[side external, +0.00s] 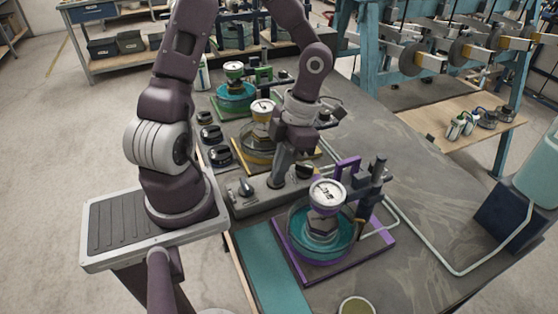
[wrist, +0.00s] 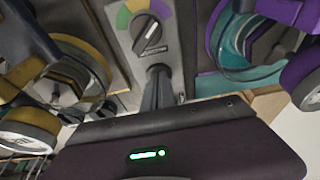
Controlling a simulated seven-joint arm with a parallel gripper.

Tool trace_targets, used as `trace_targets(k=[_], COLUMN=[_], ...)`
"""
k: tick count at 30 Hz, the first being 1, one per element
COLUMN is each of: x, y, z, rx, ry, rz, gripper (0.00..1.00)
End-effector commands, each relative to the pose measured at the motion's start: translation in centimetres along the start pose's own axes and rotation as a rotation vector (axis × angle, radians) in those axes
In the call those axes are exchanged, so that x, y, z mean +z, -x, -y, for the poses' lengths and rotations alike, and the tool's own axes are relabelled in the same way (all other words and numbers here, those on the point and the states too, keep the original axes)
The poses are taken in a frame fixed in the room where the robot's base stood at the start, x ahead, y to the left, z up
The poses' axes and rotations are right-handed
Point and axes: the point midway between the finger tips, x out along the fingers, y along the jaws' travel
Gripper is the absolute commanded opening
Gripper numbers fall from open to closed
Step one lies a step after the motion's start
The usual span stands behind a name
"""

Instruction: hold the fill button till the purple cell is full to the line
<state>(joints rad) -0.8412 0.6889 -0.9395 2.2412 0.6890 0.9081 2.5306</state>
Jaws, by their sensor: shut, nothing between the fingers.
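The purple cell (side external: 286,238) is a round clear vessel on a purple-edged base, with teal liquid and a white-faced gauge (side external: 327,193) above it. Part of it shows at the upper right of the wrist view (wrist: 232,62). I cannot make out its line or the exact level. My gripper (side external: 279,184) is shut and empty, pointing down at the grey control panel (side external: 262,201). In the wrist view the fingertips (wrist: 157,74) meet a dark round part of the panel, probably the fill button, mostly hidden by them. I cannot tell how far it is pressed.
A selector knob (wrist: 148,36) on the panel points up-right toward its purple sector. The yellow cell (side external: 257,157) and the green cell (side external: 235,92) stand farther back. The bench to the right is mostly clear.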

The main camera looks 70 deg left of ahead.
Motion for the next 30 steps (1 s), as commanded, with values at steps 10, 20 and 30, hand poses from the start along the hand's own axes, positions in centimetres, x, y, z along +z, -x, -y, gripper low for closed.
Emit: trace_targets(k=[10,20,30], x=[-0.2,-1.1,-1.1], y=[-0.4,5.4,12.6], z=[-0.1,-0.2,-0.1], rx=[-0.005,0.001,0.0], ry=[-0.005,0.004,0.0], rz=[-0.006,0.006,0.003], gripper=[0.0,0.0,0.0])
